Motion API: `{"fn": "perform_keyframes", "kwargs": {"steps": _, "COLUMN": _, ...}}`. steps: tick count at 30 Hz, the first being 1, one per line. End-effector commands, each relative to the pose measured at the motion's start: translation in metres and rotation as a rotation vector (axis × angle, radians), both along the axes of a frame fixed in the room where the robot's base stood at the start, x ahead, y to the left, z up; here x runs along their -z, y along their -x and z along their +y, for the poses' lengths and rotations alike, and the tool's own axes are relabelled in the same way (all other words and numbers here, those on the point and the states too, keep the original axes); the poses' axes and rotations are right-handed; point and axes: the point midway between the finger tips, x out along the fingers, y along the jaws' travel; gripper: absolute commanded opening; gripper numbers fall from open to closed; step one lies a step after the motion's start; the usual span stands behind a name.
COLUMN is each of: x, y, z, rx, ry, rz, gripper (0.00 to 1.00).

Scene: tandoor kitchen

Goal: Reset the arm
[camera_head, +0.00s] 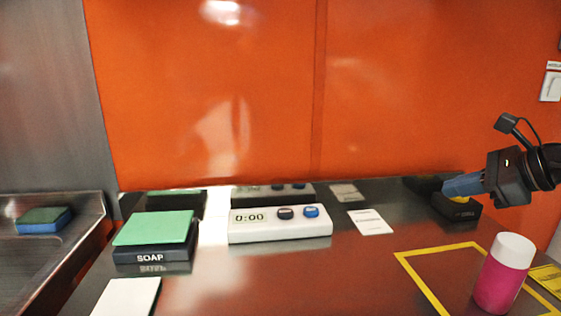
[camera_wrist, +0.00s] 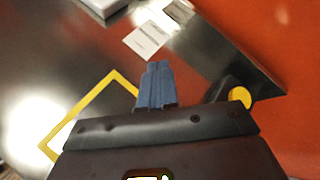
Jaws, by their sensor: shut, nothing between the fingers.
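My gripper (camera_head: 448,189) is at the right of the head view, over the back right of the metal counter (camera_head: 345,260). Its blue fingers are shut together with nothing between them. The fingers also show in the wrist view (camera_wrist: 157,68), pointing away over the counter. A black block with a yellow top (camera_head: 462,207) stands just behind or below the fingertips in the head view. In the wrist view its yellow round part (camera_wrist: 240,96) lies to the right of the fingers, apart from them.
A pink bottle with a white cap (camera_head: 503,275) stands by a yellow taped outline (camera_head: 423,283). A white timer (camera_head: 279,223), a green-topped soap holder (camera_head: 153,229) and a white card (camera_head: 370,222) sit left of my gripper. An orange wall (camera_head: 220,95) rises behind.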

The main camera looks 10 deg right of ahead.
Motion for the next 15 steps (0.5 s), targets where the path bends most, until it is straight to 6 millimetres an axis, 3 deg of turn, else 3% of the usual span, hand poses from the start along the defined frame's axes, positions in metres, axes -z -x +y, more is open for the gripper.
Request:
{"fn": "perform_keyframes", "kwargs": {"steps": 8, "x": -0.015, "y": 0.009, "z": 0.099, "rx": -0.117, "ry": -0.385, "rz": -0.036, "gripper": 0.00}}
{"fn": "perform_keyframes", "kwargs": {"steps": 12, "x": -0.034, "y": 0.028, "z": 0.158, "rx": -0.192, "ry": -0.694, "rz": -0.037, "gripper": 0.00}}
{"fn": "perform_keyframes", "kwargs": {"steps": 15, "x": -0.046, "y": 0.042, "z": 0.187, "rx": -0.231, "ry": -0.894, "rz": -0.024, "gripper": 0.00}}
